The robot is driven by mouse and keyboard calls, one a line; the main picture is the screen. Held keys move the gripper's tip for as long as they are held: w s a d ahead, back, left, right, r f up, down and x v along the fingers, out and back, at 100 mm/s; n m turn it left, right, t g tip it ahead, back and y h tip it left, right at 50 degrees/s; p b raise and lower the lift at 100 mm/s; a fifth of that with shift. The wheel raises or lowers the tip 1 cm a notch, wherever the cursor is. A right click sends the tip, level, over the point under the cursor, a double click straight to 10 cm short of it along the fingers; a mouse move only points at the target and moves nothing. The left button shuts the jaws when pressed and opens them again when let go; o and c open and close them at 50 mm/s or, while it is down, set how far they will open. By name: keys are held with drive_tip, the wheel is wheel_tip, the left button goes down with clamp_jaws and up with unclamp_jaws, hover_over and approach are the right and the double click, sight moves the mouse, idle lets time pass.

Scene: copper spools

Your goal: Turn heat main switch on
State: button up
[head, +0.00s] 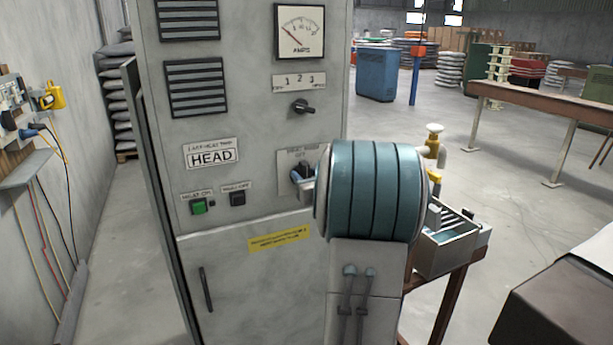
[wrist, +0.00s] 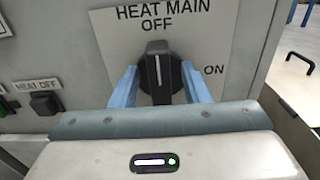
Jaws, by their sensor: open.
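The heat main switch (wrist: 157,76) is a black rotary knob on a white plate marked HEAT MAIN, with OFF above it and ON to its right. Its white line is upright, toward OFF. My gripper (wrist: 159,70) is open, with one blue finger on each side of the knob. There seems to be a small gap at the fingers, but I cannot tell whether either touches. In the head view the switch plate (head: 290,158) is partly hidden behind my arm.
The grey cabinet (head: 245,290) also carries a green HEAT ON button (head: 199,206), a black HEAT OFF button (head: 238,199), an upper selector knob (head: 303,107) and an amps meter (head: 299,31). A small bench with a grey tray (head: 447,252) stands close on the right.

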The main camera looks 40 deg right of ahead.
drive_tip(key=shift+c, duration=0.3)
clamp_jaws()
drive_tip(key=shift+m, duration=0.3)
drive_tip(key=m, duration=0.3)
drive_tip(key=shift+d+m+b, duration=0.25)
drive_tip(key=shift+m+b, duration=0.05)
drive_tip(key=shift+m, duration=0.1)
drive_tip(key=shift+s+d+f+m+p, duration=0.15)
drive_tip(key=shift+m+p, duration=0.45)
drive_tip(key=shift+m, duration=1.65)
drive_tip(key=shift+w+d+f+m+p, duration=0.25)
drive_tip(key=shift+m+p, duration=0.4)
drive_tip(key=shift+m, duration=1.55)
drive_tip(key=shift+s+d+f+m+p, duration=0.1)
drive_tip(key=shift+s+f+m+p, duration=0.35)
drive_tip(key=shift+m, duration=1.8)
drive_tip(key=shift+w+r, duration=0.15)
drive_tip(key=shift+w, duration=0.05)
